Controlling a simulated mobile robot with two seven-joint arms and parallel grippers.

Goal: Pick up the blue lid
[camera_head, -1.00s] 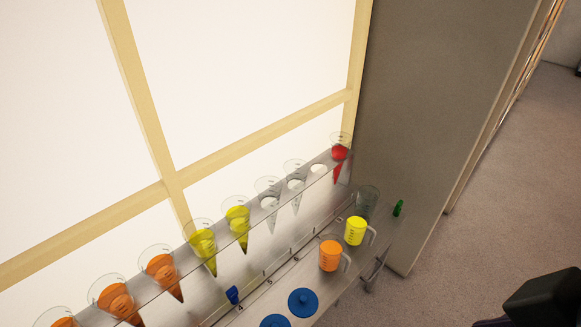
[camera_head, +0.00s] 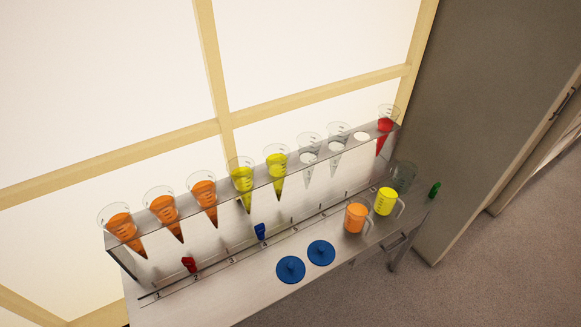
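Two round blue lids with central knobs lie flat on the metal shelf in the head view. The left blue lid (camera_head: 290,271) is nearer the front edge, and the right blue lid (camera_head: 321,254) lies beside it. Neither of my grippers shows in the head view now.
A rack (camera_head: 222,208) holds several cones of orange, yellow and red liquid, and some empty ones. An orange beaker (camera_head: 355,217), a yellow beaker (camera_head: 386,202) and a clear beaker (camera_head: 404,175) stand right. Red (camera_head: 189,264), blue (camera_head: 260,231) and green (camera_head: 435,189) small items also show. The front left shelf is bare.

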